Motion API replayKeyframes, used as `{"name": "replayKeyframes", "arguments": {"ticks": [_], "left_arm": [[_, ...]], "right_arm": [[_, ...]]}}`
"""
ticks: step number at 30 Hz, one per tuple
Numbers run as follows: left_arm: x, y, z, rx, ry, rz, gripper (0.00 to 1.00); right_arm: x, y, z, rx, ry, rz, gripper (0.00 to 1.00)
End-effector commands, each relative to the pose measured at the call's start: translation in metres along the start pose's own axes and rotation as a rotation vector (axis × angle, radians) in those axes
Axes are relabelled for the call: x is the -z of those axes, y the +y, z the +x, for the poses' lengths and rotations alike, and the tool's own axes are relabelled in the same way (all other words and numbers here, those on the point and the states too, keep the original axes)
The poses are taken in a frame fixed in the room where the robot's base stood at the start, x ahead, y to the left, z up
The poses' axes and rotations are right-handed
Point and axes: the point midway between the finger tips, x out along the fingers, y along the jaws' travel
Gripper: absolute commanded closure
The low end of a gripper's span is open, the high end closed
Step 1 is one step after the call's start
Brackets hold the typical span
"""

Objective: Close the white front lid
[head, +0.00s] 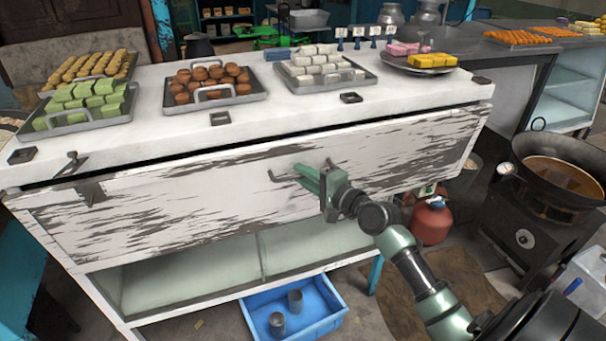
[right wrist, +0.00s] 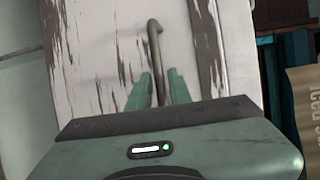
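The white front lid (head: 200,196), with worn, chipped paint, is the long panel on the front of the counter in the head view. A narrow dark gap runs between its upper edge and the white countertop (head: 280,122). A thin bent metal handle (head: 272,177) sticks out from it. In the right wrist view the handle (right wrist: 155,45) runs down between the two green fingers of my right gripper (right wrist: 160,78), which are close together around it. In the head view my right gripper (head: 308,178) is at the handle, in front of the lid. My left gripper is not in view.
Trays of sweets stand on the countertop, including one of brown balls (head: 215,92). Below the lid are open shelves and a blue crate (head: 330,318) with metal cups on the floor. A red gas cylinder (head: 430,222) and a large wok (head: 560,180) stand to the right.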

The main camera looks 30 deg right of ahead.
Motion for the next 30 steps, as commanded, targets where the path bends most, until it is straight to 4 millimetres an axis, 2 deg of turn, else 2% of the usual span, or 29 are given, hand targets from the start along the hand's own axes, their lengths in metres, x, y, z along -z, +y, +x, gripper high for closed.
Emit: {"name": "replayKeyframes", "arguments": {"ticks": [8, 10, 30], "left_arm": [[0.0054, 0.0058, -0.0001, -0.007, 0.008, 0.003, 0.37], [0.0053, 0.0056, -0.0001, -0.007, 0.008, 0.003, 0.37], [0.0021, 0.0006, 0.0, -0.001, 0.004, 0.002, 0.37]], "right_arm": [[0.0001, 0.0006, 0.0019, -0.001, 0.0, 0.001, 0.8], [0.0, 0.0006, 0.0019, 0.0, 0.0, 0.001, 1.0], [0.0, 0.0012, 0.0017, -0.002, 0.0, 0.002, 1.0]]}}
